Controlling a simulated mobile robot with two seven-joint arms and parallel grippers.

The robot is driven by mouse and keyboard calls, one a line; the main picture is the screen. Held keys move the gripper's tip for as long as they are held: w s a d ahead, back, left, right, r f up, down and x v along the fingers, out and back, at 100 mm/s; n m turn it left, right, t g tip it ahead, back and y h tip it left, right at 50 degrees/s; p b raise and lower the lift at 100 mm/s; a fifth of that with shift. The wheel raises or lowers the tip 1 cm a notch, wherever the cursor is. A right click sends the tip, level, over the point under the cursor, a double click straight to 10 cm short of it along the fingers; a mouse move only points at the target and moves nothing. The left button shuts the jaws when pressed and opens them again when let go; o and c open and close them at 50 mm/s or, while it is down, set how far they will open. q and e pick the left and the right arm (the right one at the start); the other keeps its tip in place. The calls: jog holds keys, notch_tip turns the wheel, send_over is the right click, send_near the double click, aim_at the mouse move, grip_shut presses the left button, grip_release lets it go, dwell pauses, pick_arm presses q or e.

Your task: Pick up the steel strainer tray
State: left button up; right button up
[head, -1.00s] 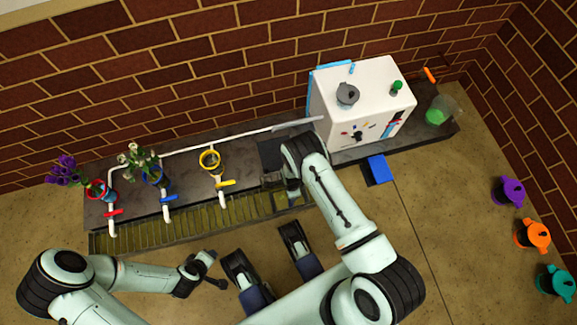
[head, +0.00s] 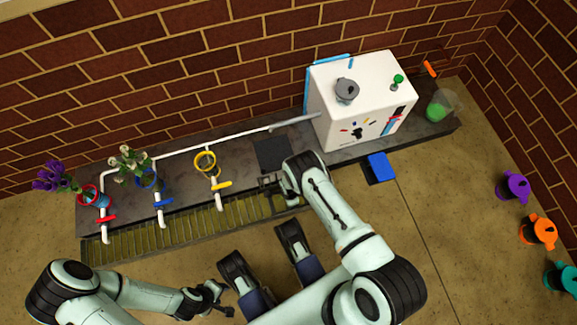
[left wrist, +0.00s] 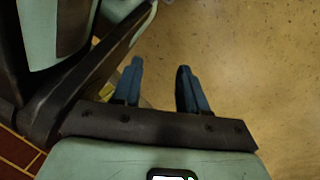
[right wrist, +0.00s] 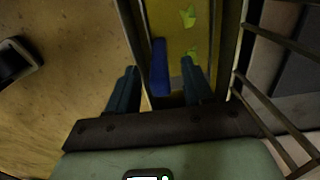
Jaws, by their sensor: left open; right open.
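A long trough (head: 140,238) with an olive-yellow floor and dark crosspieces runs along the bench front. In the right wrist view its yellow floor (right wrist: 178,20) holds green leaf bits. I cannot clearly make out the steel strainer tray; dark metal bars (right wrist: 262,100) show at the right there. A blue upright piece (right wrist: 160,68) stands between the fingers of my open right gripper (right wrist: 157,75), with gaps visible. In the head view the right gripper (head: 270,191) is at the trough's right end. My left gripper (left wrist: 160,75) is open and empty above bare floor.
The bench carries white pipes with coloured valves, flowers at the left, a dark square plate (head: 272,154) and a white box (head: 362,95). A blue block (head: 380,166) is beside the bench. The floor between is clear.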

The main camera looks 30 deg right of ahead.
grip_shut()
jog(key=shift+r, duration=0.15)
pick_arm(q)
jog(key=w+d+r+t+p, duration=0.1)
jog(key=w+r+t+p, duration=0.2)
jog(key=w+r+p, duration=0.35)
jog(key=s+d+r+g+p, duration=0.1)
jog(key=s+d+r+p, duration=0.1)
jog(key=s+r+p, duration=0.1)
jog(key=s+d+r+m+g+h+p, duration=0.1)
jog(key=s+d+r+g+p, duration=0.1)
jog(key=r, duration=0.5)
jog(key=shift+s+d+r+h+p, duration=0.35)
jog(key=shift+s+d+p, duration=0.6)
jog(key=shift+s, duration=0.9)
pick_arm(e)
notch_tip(320, 180, up, 30)
pick_arm(q)
jog(key=shift+a, duration=0.15)
